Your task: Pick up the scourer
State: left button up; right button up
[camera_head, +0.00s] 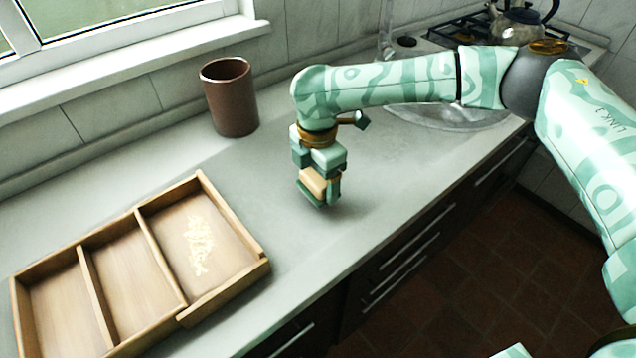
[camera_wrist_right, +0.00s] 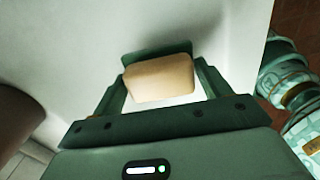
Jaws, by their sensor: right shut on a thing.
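The scourer (camera_head: 313,181) is a small tan block held between the fingers of my right gripper (camera_head: 318,188). In the right wrist view the scourer (camera_wrist_right: 160,79) sits between the two green fingers of the gripper (camera_wrist_right: 158,85), which is shut on it. The gripper points down over the grey counter (camera_head: 375,190). I cannot tell whether the scourer touches the counter or is a little above it. Part of the scourer is hidden by the fingers in the head view. My left gripper is not in view.
A brown cup (camera_head: 230,97) stands at the back, left of the gripper. A wooden tray (camera_head: 141,225) with three compartments lies at the left; its right compartment has pale crumbs (camera_head: 199,243). A sink (camera_head: 455,117) and a kettle (camera_head: 519,24) on the hob are behind my right arm.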

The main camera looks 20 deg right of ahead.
jog(key=s+r+p, duration=0.1)
jog(key=r, duration=0.1)
jog(key=s+r+p, duration=0.1)
jog(key=s+r, duration=0.1)
jog(key=s+a+r+p, duration=0.1)
jog(key=r+p, duration=0.1)
jog(key=r, duration=0.1)
jog(key=shift+s, duration=0.3)
pick_arm(q)
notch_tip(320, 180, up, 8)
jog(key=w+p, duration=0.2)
jog(key=p, duration=0.1)
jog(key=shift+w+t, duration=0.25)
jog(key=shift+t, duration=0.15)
pick_arm(e)
jog(key=s+a+r, duration=0.2)
jog(key=s+r, duration=0.1)
jog(key=s, duration=0.6)
jog(key=shift+r, duration=0.2)
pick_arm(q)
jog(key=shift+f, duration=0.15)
pick_arm(e)
jog(key=shift+s, duration=0.1)
jog(key=o, duration=0.3)
jog(key=shift+c, duration=1)
